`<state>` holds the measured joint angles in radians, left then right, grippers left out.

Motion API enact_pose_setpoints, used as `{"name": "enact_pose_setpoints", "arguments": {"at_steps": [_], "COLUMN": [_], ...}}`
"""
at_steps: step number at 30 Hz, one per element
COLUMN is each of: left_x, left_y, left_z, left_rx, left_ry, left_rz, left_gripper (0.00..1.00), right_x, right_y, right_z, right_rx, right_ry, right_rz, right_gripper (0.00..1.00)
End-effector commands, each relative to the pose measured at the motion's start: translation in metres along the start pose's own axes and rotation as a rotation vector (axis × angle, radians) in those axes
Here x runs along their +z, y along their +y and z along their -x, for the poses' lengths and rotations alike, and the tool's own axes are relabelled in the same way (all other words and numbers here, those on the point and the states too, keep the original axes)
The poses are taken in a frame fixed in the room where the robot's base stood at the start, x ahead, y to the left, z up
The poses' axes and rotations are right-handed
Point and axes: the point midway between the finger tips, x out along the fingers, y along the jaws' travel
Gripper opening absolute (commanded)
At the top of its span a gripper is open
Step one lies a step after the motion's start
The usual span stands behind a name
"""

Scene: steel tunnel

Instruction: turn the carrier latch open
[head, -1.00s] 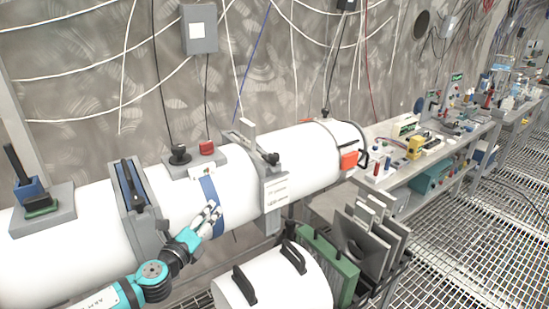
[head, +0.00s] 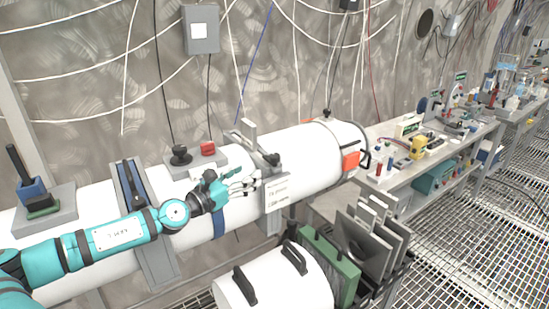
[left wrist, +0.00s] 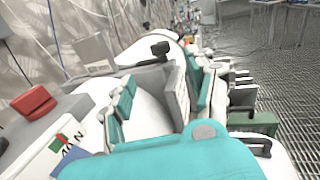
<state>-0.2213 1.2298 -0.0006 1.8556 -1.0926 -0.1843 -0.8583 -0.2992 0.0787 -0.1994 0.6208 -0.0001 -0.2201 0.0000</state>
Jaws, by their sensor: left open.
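A black knob-like handle (head: 270,159) sits on top of a grey bracket around the white tube (head: 325,150); it looks like the carrier latch, though I cannot be sure. It also shows in the left wrist view (left wrist: 160,48), beyond my fingers. A pale printed plate (head: 277,192) hangs on the bracket's front. My left gripper (head: 250,186) is open and empty, in front of the tube, left of the plate and below the handle. In the left wrist view its fingers (left wrist: 165,92) are spread, with the tube and the bracket's grey plate behind them. Contact cannot be told.
A red knob (head: 208,148) and a black knob (head: 180,155) stand on a grey box on the tube. A blue-lined clamp (head: 130,185) circles the tube at left. A white cylinder (head: 285,285) with black handles and a green plate (head: 330,262) stand below. A cluttered bench runs right.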

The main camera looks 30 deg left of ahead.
Motion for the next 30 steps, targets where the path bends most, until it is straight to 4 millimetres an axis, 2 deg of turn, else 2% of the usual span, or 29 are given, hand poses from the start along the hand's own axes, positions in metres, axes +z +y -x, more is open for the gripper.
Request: {"name": "enact_pose_setpoints", "arguments": {"at_steps": [11, 16, 24, 30], "left_x": [0.006, 0.006, 0.001, 0.0], "left_y": [-0.001, -0.001, 0.0, -0.001], "left_z": [-0.041, -0.068, -0.111, -0.123], "left_rx": [0.0, 0.0, 0.001, -0.001], "left_ry": [-0.005, -0.005, -0.003, 0.0], "left_rz": [0.004, 0.005, 0.004, 0.001], "left_gripper": [0.57, 0.57, 0.57, 0.57], "right_x": [-0.002, -0.003, -0.003, -0.003], "right_y": [0.002, 0.002, 0.002, 0.002], "right_z": [0.022, 0.034, 0.039, 0.04], "right_rx": [0.002, 0.002, 0.002, 0.002], "right_ry": [0.0, 0.0, -0.001, -0.001], "right_rz": [0.001, 0.002, 0.002, 0.002], "right_gripper": [0.4, 0.4, 0.4, 0.4]}}
